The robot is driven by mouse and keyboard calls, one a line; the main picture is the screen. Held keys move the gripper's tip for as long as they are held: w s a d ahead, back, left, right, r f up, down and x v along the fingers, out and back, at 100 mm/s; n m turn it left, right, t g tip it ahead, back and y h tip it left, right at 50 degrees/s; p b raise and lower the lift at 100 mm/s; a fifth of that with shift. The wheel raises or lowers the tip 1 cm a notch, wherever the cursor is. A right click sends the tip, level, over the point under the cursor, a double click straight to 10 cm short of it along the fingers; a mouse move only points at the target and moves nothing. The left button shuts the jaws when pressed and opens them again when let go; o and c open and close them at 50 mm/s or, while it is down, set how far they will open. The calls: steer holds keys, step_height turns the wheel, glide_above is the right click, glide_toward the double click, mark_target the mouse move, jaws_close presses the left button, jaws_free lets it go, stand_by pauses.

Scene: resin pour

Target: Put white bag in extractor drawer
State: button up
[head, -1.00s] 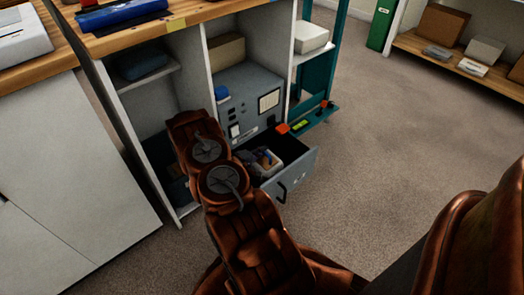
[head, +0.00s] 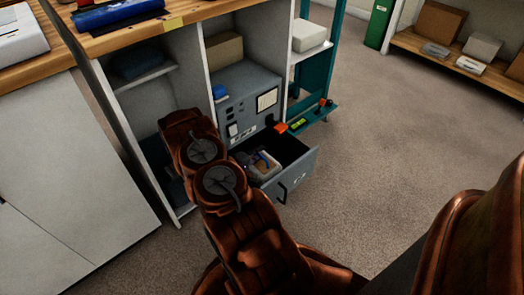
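The extractor (head: 235,110) is a grey unit low in the middle bay of the cabinet. Its drawer (head: 298,178) is pulled open towards the front right, with a dark interior. A pale packet-like thing (head: 264,164) with blue and tan marks shows inside the drawer, at its left. I cannot tell for sure whether it is the white bag. My copper-coloured arm reaches up to the cabinet just left of the drawer. My gripper is hidden behind the arm links, so its fingers and anything in them do not show.
A wooden worktop (head: 185,14) tops the cabinet. A white box (head: 309,36) sits on the right shelf, beside a teal frame (head: 329,62). A low wooden shelf (head: 450,62) with boxes stands at the back right. The carpet right of the drawer is clear.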

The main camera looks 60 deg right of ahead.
steer(key=p+v, duration=0.3)
steer(key=v, duration=0.7)
steer(key=shift+w+r, duration=0.15)
steer(key=shift+w, duration=0.2)
